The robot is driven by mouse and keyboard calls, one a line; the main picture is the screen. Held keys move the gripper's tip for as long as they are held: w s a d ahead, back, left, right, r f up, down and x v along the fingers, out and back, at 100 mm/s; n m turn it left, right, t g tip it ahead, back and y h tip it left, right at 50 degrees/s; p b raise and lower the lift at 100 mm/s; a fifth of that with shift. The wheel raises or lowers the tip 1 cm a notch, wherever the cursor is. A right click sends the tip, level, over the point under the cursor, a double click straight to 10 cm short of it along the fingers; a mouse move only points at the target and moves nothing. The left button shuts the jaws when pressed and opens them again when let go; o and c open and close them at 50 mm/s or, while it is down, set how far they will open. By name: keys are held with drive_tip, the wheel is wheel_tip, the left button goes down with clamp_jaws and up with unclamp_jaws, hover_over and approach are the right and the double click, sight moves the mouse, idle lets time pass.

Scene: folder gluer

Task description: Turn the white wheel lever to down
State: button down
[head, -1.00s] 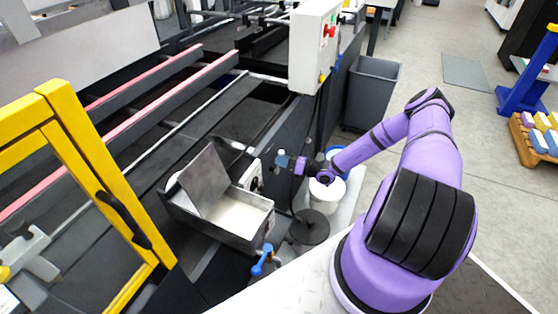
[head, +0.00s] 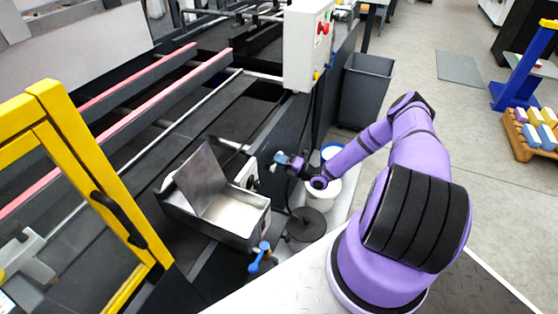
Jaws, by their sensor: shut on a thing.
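My gripper (head: 284,160) is at the end of my purple arm, beside the open metal tray and its white side plate. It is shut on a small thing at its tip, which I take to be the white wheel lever. The lever is tiny and mostly hidden by the gripper, so its angle cannot be told. The white side plate (head: 244,174) with dark round parts is just left of the gripper.
The metal tray (head: 240,214) with a raised lid is left of the gripper. A blue-handled valve (head: 260,257) is below it. A grey bin (head: 362,92) is behind.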

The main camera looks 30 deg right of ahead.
drive_tip(key=shift+w+d+f+m+h, duration=0.15)
drive_tip(key=shift+m+h, duration=0.15)
drive_tip(key=shift+m, duration=0.3)
drive_tip(key=c, duration=1.1)
unclamp_jaws()
drive_tip(key=v, duration=1.1)
drive_tip(key=shift+f, duration=0.2)
